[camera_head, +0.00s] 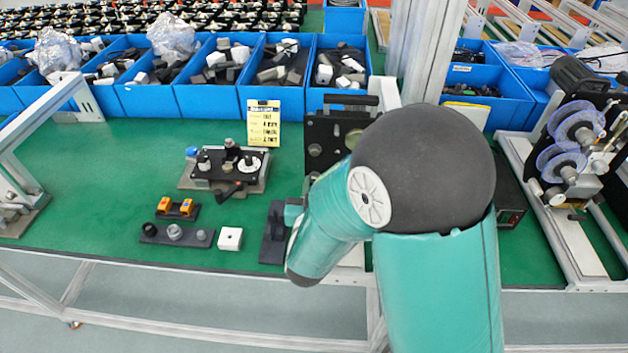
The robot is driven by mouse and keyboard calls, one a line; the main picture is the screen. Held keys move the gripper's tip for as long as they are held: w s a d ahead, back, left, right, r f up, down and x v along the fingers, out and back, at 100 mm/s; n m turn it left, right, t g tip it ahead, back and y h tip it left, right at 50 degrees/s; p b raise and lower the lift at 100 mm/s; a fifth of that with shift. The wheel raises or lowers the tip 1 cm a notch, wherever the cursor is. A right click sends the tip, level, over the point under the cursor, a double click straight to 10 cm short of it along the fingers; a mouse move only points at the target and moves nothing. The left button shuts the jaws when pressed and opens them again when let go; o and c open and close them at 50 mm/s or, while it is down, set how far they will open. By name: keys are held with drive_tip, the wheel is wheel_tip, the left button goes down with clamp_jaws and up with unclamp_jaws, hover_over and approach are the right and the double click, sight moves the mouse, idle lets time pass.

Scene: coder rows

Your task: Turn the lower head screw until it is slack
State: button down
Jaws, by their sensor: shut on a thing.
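A coder with an upright black plate (322,128) stands on the green bench, just left of a pale upright post. Round knobs show on its face, one at the left (315,150) and one further right (353,138). The lower part of the coder is mostly covered by my teal arm and its dark round joint. I cannot tell which part is the lower head screw, or whether it is tight or slack. My gripper is hidden behind my arm, so its fingers and any contact do not show.
A fixture (228,168) with black knobs, a yellow note card (263,123), orange switches (175,207), a knob strip (177,236) and a white block (229,238) are on the bench. Blue bins (212,98) line the back. A reel machine (575,140) stands right.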

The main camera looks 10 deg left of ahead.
drive_tip(key=n, duration=0.5)
drive_tip(key=shift+r, duration=0.1)
drive_tip(key=c, duration=1.4)
unclamp_jaws()
drive_tip(key=shift+c, duration=0.2)
drive_tip(key=m, duration=0.9)
drive_tip(key=shift+m, duration=0.3)
